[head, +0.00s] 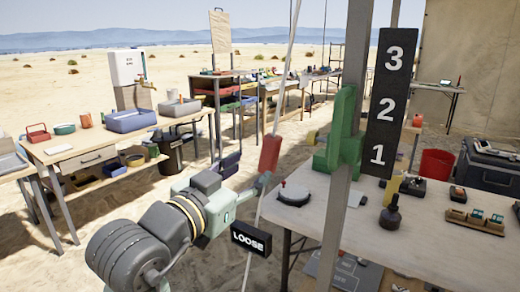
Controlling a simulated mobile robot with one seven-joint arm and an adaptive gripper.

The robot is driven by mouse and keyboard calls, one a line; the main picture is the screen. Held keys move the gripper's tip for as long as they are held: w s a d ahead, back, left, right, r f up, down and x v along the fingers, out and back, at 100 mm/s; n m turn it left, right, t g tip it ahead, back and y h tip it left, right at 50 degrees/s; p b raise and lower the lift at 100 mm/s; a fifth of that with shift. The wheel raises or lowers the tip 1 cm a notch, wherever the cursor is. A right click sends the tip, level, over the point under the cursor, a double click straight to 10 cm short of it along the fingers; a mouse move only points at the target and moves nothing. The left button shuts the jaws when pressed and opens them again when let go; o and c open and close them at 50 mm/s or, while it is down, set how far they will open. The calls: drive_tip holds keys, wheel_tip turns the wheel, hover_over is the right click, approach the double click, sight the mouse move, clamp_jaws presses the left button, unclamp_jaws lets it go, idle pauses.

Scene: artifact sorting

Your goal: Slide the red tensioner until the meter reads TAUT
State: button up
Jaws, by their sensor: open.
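The red tensioner (270,153) sits on a pale rope (280,90) that runs steeply up and slightly right through the head view. A small black meter (251,240) lower on the same rope reads LOOSE in white letters. My gripper (264,182) is open at the rope, just below the tensioner's lower end. The fingers are small in this view, and I cannot tell whether they touch the rope or the tensioner. My arm reaches in from the lower left, left of the meter.
A wooden table (440,240) with several small items stands at the right, close to the rope. A grey post (348,150) with a green clamp (341,140) and a black 3-2-1 board (392,100) rises there. Another table (85,150) stands left; sandy ground lies between.

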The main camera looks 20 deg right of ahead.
sight(266, 158)
drive_tip(key=p+x, duration=0.1)
drive_tip(key=x, duration=0.8)
drive_tip(key=shift+w+d+p, duration=0.15)
drive_tip(key=shift+w+p, duration=0.05)
drive_tip(key=shift+p, duration=0.15)
clamp_jaws()
idle(0.4)
